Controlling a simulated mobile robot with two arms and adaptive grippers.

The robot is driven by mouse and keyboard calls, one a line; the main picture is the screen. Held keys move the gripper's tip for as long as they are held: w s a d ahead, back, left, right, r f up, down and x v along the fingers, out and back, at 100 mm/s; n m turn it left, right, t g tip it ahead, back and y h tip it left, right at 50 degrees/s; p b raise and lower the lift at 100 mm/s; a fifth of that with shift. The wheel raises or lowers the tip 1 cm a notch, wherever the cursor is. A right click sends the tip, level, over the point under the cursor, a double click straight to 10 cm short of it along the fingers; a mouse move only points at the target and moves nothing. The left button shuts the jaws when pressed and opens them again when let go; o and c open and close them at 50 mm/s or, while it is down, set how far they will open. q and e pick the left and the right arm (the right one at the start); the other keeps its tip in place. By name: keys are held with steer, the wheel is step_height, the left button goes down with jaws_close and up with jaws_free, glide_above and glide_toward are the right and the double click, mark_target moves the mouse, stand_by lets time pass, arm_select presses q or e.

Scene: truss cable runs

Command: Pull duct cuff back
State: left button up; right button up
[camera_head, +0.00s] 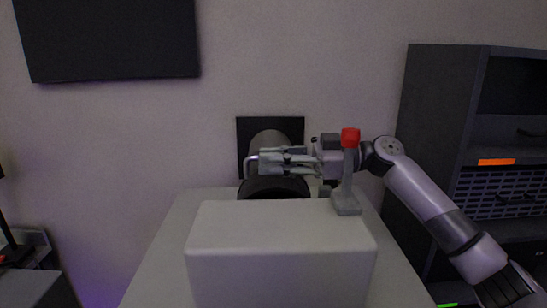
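The duct comes out of a black square plate (243,128) on the wall as a grey cylinder (267,140). A wide black ring (274,188), which looks like the duct cuff, sits at its near end, partly hidden behind the white box. My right gripper (264,161) reaches in from the right, its fingers pointing left across the duct just above the black ring. A thin curved metal piece (248,168) shows by the fingertips. I cannot tell whether the fingers touch the cuff or hold anything. My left gripper is not in view.
A white box (280,255) stands in front on a pale table (165,245). A grey lever with a red top (350,138) stands at the box's back right corner, close to my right wrist. A dark shelf unit (430,110) is at the right, and a black wall panel (108,38) at upper left.

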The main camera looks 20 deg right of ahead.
jaws_close()
stand_by(0.4)
